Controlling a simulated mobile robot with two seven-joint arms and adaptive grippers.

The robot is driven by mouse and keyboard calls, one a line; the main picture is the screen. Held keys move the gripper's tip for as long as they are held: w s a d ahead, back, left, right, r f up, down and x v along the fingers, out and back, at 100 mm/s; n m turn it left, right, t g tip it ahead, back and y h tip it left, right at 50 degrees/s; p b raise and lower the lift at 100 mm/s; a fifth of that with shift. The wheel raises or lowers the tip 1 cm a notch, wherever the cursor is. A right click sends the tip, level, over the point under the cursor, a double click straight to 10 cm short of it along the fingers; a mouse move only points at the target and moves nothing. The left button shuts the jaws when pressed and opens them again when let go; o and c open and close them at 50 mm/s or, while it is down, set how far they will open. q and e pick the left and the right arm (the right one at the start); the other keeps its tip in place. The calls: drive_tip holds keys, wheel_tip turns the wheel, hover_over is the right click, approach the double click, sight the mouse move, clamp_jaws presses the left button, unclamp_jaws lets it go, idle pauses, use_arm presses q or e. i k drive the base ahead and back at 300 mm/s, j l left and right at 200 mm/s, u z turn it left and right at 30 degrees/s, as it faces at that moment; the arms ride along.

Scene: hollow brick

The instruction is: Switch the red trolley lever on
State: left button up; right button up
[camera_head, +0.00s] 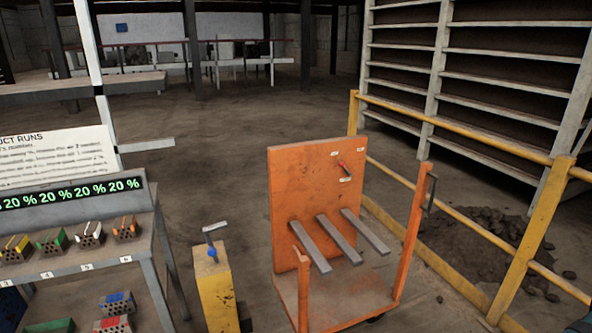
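The orange trolley (290,213) stands right of centre, with an upright panel, several grey bars sticking out towards me and a low deck. A small red lever (343,164) sits on the upper right of the panel, among small white labels. The lever looks tilted; its labels are too small to read. Neither of my grippers shows in the head view, and nothing touches the lever.
A yellow post (214,287) with a blue-knobbed handle stands left of the trolley. Yellow railing (448,213) runs along the right, before a rubble pile (487,240) and tall shelves (470,75). A table (110,252) with coloured bricks is at left. Open floor lies behind.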

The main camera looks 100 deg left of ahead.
sight(342, 164)
drive_tip(key=u, duration=2.9)
